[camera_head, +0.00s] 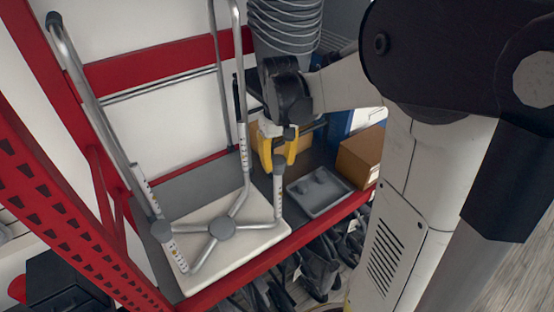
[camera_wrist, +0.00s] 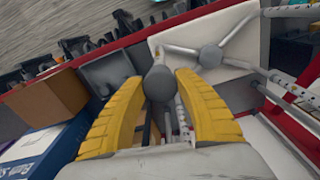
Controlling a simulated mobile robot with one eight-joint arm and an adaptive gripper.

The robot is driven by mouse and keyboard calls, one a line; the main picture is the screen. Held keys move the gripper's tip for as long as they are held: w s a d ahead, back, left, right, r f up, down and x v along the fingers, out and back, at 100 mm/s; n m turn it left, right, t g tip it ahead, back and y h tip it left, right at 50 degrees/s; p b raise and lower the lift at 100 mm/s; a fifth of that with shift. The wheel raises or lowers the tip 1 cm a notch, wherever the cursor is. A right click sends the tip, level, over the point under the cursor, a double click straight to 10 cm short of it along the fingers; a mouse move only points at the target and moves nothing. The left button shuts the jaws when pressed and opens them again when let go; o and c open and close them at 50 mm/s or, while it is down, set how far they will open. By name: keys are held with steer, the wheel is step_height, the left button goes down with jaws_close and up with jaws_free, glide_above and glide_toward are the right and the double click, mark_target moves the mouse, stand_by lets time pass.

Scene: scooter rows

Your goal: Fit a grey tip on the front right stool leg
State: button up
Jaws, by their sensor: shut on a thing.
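The stool lies upside down on the shelf, its pale seat (camera_head: 262,238) under a grey hub (camera_head: 222,227) and tubular legs. The front right leg (camera_head: 278,204) is a short upright tube with marks. A grey tip (camera_head: 279,166) is at its top, below my yellow gripper (camera_head: 278,158). In the wrist view the grey tip (camera_wrist: 160,84) lies between the two yellow fingers of my gripper (camera_wrist: 172,82), which are shut on it. The tip hides the leg end there, so I cannot tell how far it sits on the leg. The front left leg has a grey end (camera_head: 161,231).
Stacked grey buckets (camera_head: 286,22) are behind my wrist. The red shelf edge (camera_head: 275,248) runs along the front.

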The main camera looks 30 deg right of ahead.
mark_target(278, 160)
steer(key=shift+f+b, duration=0.5)
steer(key=shift+f, duration=0.1)
steer(key=o, duration=1)
steer(key=shift+r, duration=0.1)
step_height(278, 160, up, 12)
steer(key=r, duration=0.1)
steer(key=s+a+f+t, duration=0.2)
steer(key=s+a, duration=0.1)
steer(key=a, duration=0.1)
steer(key=s+a+f+n+t, duration=0.1)
steer(key=s+a+f+t, duration=0.1)
steer(key=s+a, duration=0.2)
steer(key=s+a+f+t, duration=0.2)
steer(key=s+a+t, duration=0.1)
steer(key=a, duration=0.2)
steer(key=shift+s+a+p, duration=0.3)
steer(key=shift+s, duration=0.1)
